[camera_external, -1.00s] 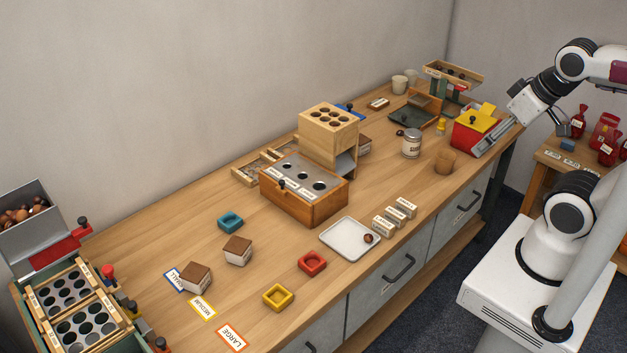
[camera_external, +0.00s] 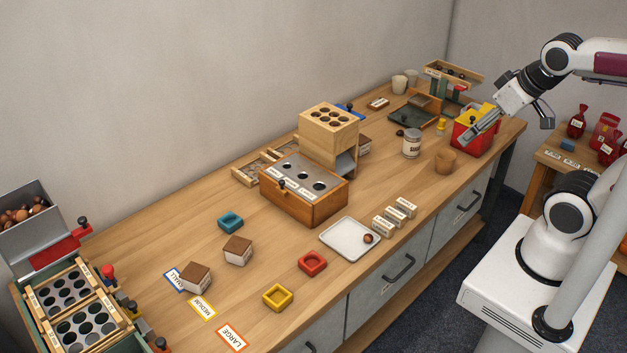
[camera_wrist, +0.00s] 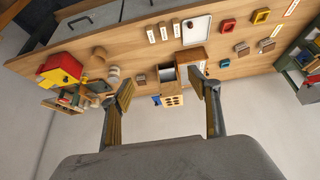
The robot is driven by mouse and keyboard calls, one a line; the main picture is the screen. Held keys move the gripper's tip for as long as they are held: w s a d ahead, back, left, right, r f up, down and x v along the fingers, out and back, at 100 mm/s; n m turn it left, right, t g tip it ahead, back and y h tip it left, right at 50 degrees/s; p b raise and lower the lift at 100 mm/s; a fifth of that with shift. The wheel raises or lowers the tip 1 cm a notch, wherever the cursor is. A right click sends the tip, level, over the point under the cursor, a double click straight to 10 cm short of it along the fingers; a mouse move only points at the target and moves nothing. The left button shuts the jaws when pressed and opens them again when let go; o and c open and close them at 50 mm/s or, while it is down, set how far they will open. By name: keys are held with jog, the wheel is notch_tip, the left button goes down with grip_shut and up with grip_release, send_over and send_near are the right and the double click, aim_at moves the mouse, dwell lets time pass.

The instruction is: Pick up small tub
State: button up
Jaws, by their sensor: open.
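Which object is the small tub I cannot tell. A small brown tub-like cup (camera_external: 445,162) stands right of the labelled white tin (camera_external: 411,145). Pale cups (camera_external: 399,84) stand at the back. Small open square holders lie in front: blue (camera_external: 230,222), red (camera_external: 312,263) and yellow (camera_external: 278,297). My gripper (camera_external: 509,132) is at the right end of the bench, one finger overlapping the red box (camera_external: 463,138) in the picture. In the wrist view my gripper (camera_wrist: 161,80) is spread wide with nothing between its fingertips, above the bench.
The wooden dispenser block (camera_external: 303,205) stands mid-bench, with the white tray (camera_external: 349,240) in front. Label cards, such as LARGE (camera_external: 232,337), lie at the front left. A side table (camera_external: 548,157) holds red bags.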

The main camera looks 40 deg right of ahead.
jog(key=w+d+f+t+h, duration=0.15)
jog(key=w+d, duration=0.25)
jog(key=w, duration=0.6)
jog(key=w+d+f+m+t, duration=0.1)
jog(key=w+d+f, duration=0.25)
jog(key=w, duration=0.75)
jog(key=w+d+f+t, duration=0.2)
jog(key=w+d, duration=0.2)
jog(key=w, duration=0.6)
jog(key=w+d+f+t, duration=0.2)
jog(key=w+d+f, duration=0.5)
jog(key=w+f, duration=0.3)
send_near(364, 140)
jog(key=shift+w+d+f+t, duration=0.1)
jog(key=shift+w+d+t, duration=0.1)
jog(key=shift+w, duration=0.4)
jog(key=shift+w+d+f+t, duration=0.15)
jog(key=shift+w, duration=0.4)
jog(key=shift+a+f, duration=0.1)
jog(key=shift+f, duration=0.45)
jog(key=shift+w, duration=0.1)
jog(key=shift+x, duration=1.15)
